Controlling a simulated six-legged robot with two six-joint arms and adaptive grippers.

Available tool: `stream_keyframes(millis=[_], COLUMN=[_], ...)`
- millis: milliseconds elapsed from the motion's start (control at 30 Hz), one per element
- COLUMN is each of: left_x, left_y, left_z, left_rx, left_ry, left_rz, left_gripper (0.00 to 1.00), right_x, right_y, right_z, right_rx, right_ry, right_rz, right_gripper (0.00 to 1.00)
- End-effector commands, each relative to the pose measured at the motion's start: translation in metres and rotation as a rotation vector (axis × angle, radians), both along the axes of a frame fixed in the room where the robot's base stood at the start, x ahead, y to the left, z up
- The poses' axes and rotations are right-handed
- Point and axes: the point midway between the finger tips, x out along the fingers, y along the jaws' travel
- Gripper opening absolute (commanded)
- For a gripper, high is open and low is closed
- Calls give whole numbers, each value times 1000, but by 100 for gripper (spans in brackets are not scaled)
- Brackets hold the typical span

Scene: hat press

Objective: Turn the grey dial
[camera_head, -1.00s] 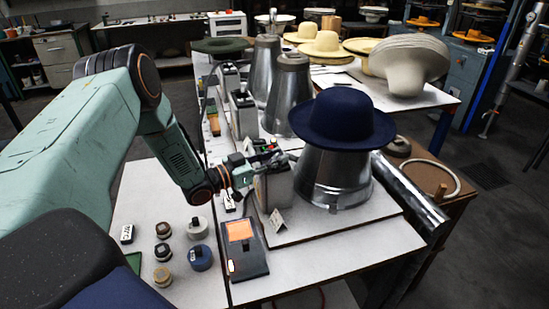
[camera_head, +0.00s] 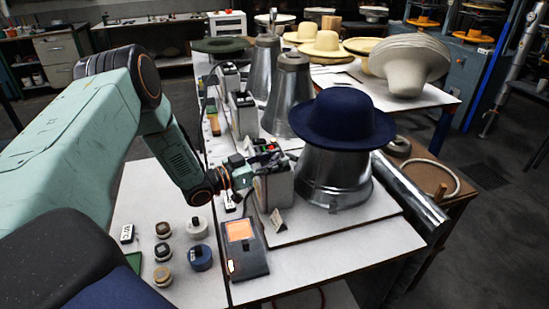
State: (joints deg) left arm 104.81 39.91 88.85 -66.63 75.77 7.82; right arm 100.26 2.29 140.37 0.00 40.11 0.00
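A grey control box (camera_head: 276,188) stands beside the metal cone under the navy hat. Small dark, red and green controls (camera_head: 268,154) sit on its top. A grey dial cannot be singled out among them at this size. My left gripper (camera_head: 243,173) is at the left side of the box, near its top edge. Its fingers are small and dark against the box, so their opening and any contact are unclear. I see nothing clearly held in it. My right gripper is not in view.
A navy hat (camera_head: 343,118) sits on a metal cone (camera_head: 334,182) right of the box. A dark panel with an orange screen (camera_head: 240,231) lies in front. Several round knobs (camera_head: 198,227) stand on the white table at left. More cones and boxes stand behind.

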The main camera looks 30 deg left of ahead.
Motion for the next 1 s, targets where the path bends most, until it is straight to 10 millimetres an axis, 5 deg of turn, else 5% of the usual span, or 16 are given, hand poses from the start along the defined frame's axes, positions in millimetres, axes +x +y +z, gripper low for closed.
stream_keyframes(millis=[333, 1000], left_x=[-7, -89], left_y=[5, 45], left_z=[2, 2], left_rx=[-2, -4], left_ry=[-5, -6], left_rz=[4, 5], left_gripper=[33, 33], right_x=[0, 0], right_y=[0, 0], right_z=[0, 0], right_rx=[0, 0], right_ry=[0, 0], right_rz=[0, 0], right_gripper=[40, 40])
